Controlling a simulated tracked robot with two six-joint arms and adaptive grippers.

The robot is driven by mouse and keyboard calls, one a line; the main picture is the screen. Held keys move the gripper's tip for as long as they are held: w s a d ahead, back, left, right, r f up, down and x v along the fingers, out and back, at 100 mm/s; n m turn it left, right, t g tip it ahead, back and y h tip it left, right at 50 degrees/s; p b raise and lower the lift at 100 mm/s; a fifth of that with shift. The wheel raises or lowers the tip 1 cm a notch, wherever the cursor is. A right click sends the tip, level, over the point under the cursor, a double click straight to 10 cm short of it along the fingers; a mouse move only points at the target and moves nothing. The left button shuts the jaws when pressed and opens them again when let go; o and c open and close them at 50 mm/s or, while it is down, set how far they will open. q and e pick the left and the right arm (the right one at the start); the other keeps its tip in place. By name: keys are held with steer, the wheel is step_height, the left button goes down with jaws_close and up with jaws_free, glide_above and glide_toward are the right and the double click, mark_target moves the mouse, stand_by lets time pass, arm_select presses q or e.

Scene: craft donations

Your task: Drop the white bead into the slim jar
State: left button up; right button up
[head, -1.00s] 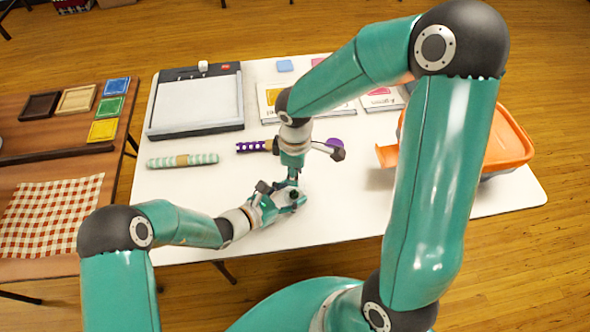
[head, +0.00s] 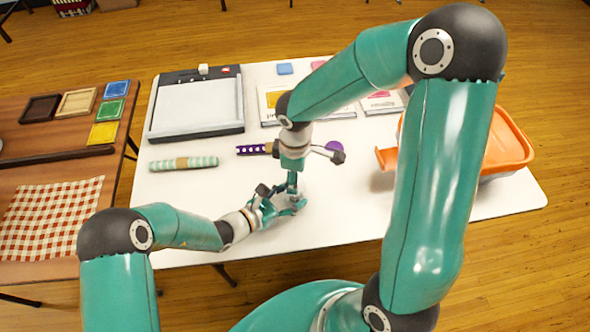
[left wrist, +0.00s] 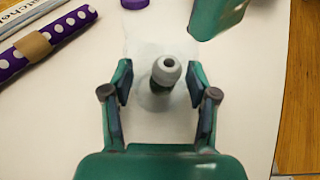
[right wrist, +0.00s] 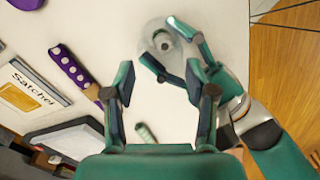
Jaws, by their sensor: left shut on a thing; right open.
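The white bead (left wrist: 166,68), pale grey-white with a dark hole, shows within the faint outline of a clear slim jar (left wrist: 143,48) in the left wrist view. Something dark green shows just below it. The bead (right wrist: 162,43) and jar also show at the top of the right wrist view. I cannot tell how deep the bead sits. My left gripper (left wrist: 160,85) is shut on the jar, one finger on each side. My right gripper (right wrist: 160,82) is open and empty close by. In the head view the two grippers meet, and jar and bead are hard to make out.
A purple polka-dot roll (left wrist: 38,42) and a purple round thing (head: 334,146) lie behind the grippers. A striped roll (head: 184,163) and a black-framed board (head: 197,103) are left. An orange-lidded bin (head: 510,145) stands right. The front of the white table is clear.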

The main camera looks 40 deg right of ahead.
step_height(320, 180, up, 12)
stand_by(0.5)
arm_select(q)
steer(key=o, duration=0.9)
steer(key=shift+o, duration=0.2)
arm_select(e)
steer(key=shift+f, duration=0.1)
arm_select(q)
steer(key=shift+a, duration=0.1)
